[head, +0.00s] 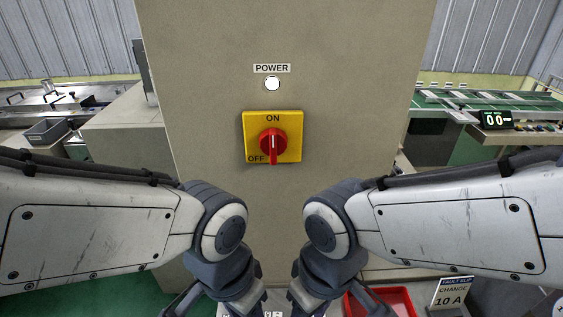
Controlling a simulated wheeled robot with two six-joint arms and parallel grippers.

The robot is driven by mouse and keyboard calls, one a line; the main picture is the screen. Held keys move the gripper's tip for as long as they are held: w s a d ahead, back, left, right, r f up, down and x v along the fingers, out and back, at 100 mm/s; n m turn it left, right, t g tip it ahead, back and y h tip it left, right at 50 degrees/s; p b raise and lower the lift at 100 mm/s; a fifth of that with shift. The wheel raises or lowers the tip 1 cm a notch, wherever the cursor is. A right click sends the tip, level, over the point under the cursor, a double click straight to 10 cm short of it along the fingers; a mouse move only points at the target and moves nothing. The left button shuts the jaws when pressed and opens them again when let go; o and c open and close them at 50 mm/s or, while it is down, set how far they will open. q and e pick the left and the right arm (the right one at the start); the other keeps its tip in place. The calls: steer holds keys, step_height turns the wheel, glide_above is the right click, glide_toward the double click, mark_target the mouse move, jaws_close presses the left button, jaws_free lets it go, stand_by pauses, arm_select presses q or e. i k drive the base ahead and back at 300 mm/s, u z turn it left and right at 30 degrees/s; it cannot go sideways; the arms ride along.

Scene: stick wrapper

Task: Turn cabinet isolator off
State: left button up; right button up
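The isolator is a yellow square plate (289,121) on the front of a beige cabinet (350,60). A red rotary knob (273,144) sits at its middle, its handle standing vertical, in line with the ON label at the top. The OFF label is at the plate's lower left. A round lamp (272,84) under a POWER label shows white above the plate. My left gripper (232,301) and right gripper (322,301) are low at the bottom edge, below and apart from the isolator. Their fingers are largely cut off, so their opening cannot be judged.
The cabinet face around the isolator is clear.

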mark_target(273, 142)
steer(key=z, duration=1.7)
steer(key=k, duration=1.1)
steer(key=u, duration=1)
